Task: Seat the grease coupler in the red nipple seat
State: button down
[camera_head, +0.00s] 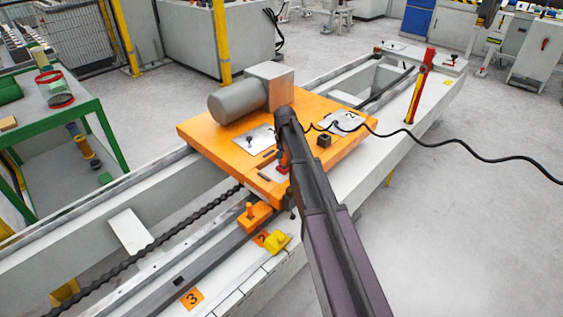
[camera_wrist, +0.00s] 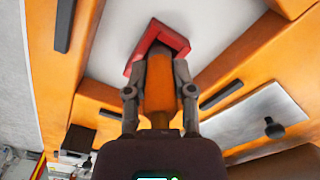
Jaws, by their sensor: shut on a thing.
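The grease coupler (camera_wrist: 158,90), an orange-brown cylinder, stands between the two fingers of my gripper (camera_wrist: 158,82) in the wrist view. The gripper is shut on it. The red nipple seat (camera_wrist: 172,37), an angular red bracket on a pale plate, shows just beyond the coupler's far end. The coupler overlaps the seat's open side in this view; whether they touch or a gap remains I cannot tell. In the head view a small red part (camera_head: 283,158) shows beside my arm's end on the orange carriage. My arm hides most of the gripper and coupler there.
The orange carriage (camera_head: 215,140) carries a grey motor (camera_head: 238,101), pale plates and a small dark block (camera_head: 324,140). A black cable (camera_head: 450,146) runs off to the right. A yellow part (camera_head: 277,243) sits on the beam in front. A red-and-yellow post (camera_head: 419,88) stands farther right.

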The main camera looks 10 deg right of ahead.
jog(key=shift+f, duration=0.2)
jog(key=shift+c, duration=2.3)
grip_release()
jog(key=shift+r, duration=0.2)
notch_tip(320, 180, up, 12)
jog(key=p, duration=1.2)
jog(key=shift+s, duration=0.1)
